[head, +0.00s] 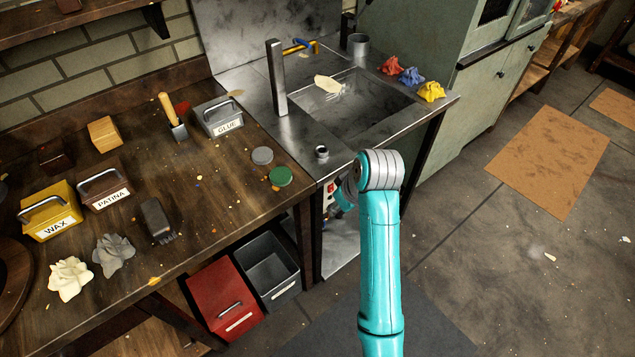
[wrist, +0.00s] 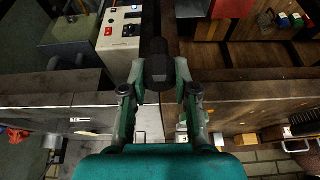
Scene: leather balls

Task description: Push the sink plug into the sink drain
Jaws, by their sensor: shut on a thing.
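The steel sink (head: 378,128) is set in a metal counter in the head view. A pale rag (head: 328,84) lies in its basin; I cannot make out the drain. A small metal ring with a dark opening (head: 321,152) stands on the counter's front left corner. My gripper (wrist: 160,82) is shut on a dark, stubby, cylinder-like thing (wrist: 157,62) in the wrist view. I cannot tell from its shape whether it is the sink plug. In the head view my arm partly hides the gripper, low beside the sink counter's front edge.
A tall faucet (head: 276,80) rises at the sink's left. Crumpled red, blue and yellow rags (head: 431,91) lie along its right rim. The wooden bench (head: 225,185) at the left holds labelled boxes, a brush and round tins. Below stand a red bin (head: 222,296) and a grey bin (head: 270,270).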

